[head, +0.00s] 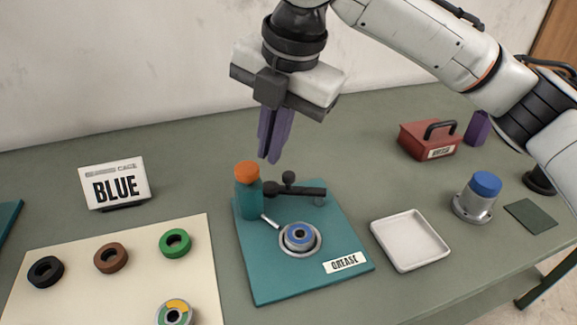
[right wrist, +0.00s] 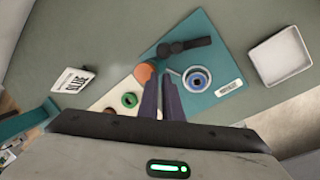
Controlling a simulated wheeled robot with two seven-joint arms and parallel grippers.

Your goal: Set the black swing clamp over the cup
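The black swing clamp (head: 305,191) lies on the teal GREASE board (head: 262,288), its bar pointing right behind the cup and not over it. A small black knob stands up from it. The cup (head: 318,247) is a round metal seat at the front of the board with a blue ring (head: 300,234) inside. In the right wrist view the clamp (right wrist: 185,46) and cup (right wrist: 197,80) also show, apart. My left gripper is not in view.
A teal bottle with an orange cap (head: 247,172) stands at the board's left, close to the clamp's pivot end. A white tray (head: 409,240) and a blue-topped metal cylinder (head: 478,197) stand to the right. A cream mat (head: 75,298) with several rings lies left.

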